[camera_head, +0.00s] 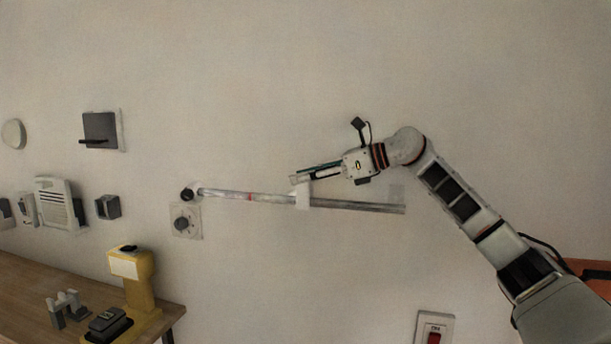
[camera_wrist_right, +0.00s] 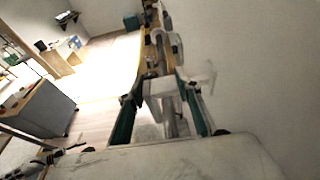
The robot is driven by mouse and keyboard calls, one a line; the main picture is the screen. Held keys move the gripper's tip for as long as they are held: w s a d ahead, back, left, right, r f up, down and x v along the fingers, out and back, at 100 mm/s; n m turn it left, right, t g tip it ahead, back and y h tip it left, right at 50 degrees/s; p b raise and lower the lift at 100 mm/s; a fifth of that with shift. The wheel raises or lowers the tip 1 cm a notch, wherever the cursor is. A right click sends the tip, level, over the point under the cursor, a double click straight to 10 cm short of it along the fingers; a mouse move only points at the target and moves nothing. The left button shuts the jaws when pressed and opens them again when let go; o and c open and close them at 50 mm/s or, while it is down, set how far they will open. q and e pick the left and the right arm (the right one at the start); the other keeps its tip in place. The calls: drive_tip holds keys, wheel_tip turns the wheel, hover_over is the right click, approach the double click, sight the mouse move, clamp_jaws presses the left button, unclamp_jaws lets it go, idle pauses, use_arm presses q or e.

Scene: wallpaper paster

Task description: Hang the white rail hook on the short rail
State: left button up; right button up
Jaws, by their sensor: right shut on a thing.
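The short rail (camera_head: 350,205) is a thin grey bar on the wall, running from a dark round mount at its left end to the right, with a red mark left of its middle. The white rail hook (camera_head: 303,197) is at the rail, right of its middle, and overlaps it in the head view. I cannot tell whether it rests on the rail or is just in front. My right gripper (camera_head: 296,179) comes from the right above the rail and is shut on the hook's top. The wrist view shows the white hook (camera_wrist_right: 159,88) between the fingers. My left gripper is not in view.
A square plate with a dark knob (camera_head: 183,222) sits below the rail's left end. A yellow device (camera_head: 139,280) stands on a wooden table (camera_head: 35,275) at lower left. A red switch (camera_head: 434,331) is low on the wall.

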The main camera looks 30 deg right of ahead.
sight(303, 190)
drive_tip(key=shift+f+b, duration=0.65)
drive_tip(key=shift+f, duration=0.55)
drive_tip(key=shift+a+f+b, duration=0.35)
drive_tip(key=shift+f+b, duration=0.15)
drive_tip(key=shift+f, duration=0.35)
drive_tip(key=shift+r, duration=0.2)
drive_tip(key=shift+d+r+p, duration=0.1)
drive_tip(key=shift+r+p, duration=0.35)
drive_tip(key=shift+p, duration=0.2)
drive_tip(key=shift+s+d+r+p, duration=0.1)
drive_tip(key=shift+d+r+p, duration=0.35)
drive_tip(key=shift+r+p, duration=0.4)
drive_tip(key=shift+a+r+p, duration=0.2)
drive_tip(key=shift+r+p, duration=0.9)
drive_tip(key=shift+f+b, duration=1.1)
drive_tip(key=shift+f, duration=0.55)
